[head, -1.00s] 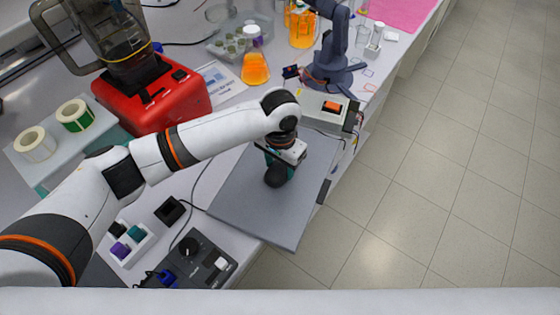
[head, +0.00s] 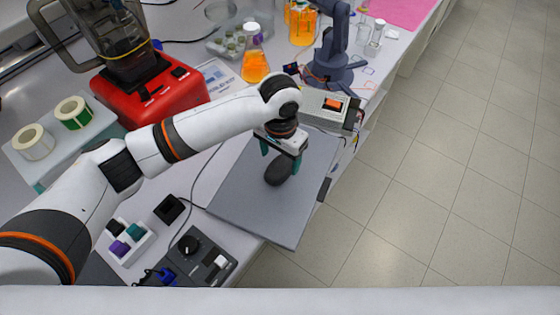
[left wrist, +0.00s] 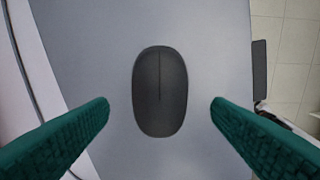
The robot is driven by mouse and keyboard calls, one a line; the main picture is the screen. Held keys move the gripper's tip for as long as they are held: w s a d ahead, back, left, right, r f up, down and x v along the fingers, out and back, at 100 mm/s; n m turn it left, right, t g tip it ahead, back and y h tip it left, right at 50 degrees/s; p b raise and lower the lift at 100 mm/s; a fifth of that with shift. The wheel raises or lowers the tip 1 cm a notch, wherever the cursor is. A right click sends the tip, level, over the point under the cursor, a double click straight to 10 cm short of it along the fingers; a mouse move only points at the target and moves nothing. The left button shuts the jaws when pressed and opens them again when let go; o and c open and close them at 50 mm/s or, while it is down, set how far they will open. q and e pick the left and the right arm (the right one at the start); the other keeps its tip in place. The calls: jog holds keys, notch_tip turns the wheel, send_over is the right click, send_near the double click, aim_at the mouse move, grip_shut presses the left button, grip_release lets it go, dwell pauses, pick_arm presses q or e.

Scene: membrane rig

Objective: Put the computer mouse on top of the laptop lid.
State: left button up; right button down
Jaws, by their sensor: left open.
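The dark grey computer mouse (head: 279,171) lies on the closed grey laptop lid (head: 245,205), near its upper middle in the head view. In the left wrist view the mouse (left wrist: 160,92) shows whole, with bare lid (left wrist: 90,50) around it. My left gripper (head: 283,150) is above the lid, just behind the mouse in the head view. Its green fingers are spread wide on either side in the left wrist view (left wrist: 160,108), with clear gaps to the mouse. It is open and holds nothing. My right gripper is not in view.
A power supply box (head: 328,108) stands right behind the laptop. A red blender base (head: 150,92) and an orange flask (head: 255,66) stand farther left and back. A black control box (head: 200,258) is at the laptop's front left. The bench edge runs close along the laptop's right side.

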aim_at(280, 165)
pick_arm(q)
notch_tip(280, 165, up, 9)
jog(key=b, duration=0.1)
jog(key=shift+r+b, duration=0.2)
jog(key=shift+b, duration=0.15)
dwell(0.3)
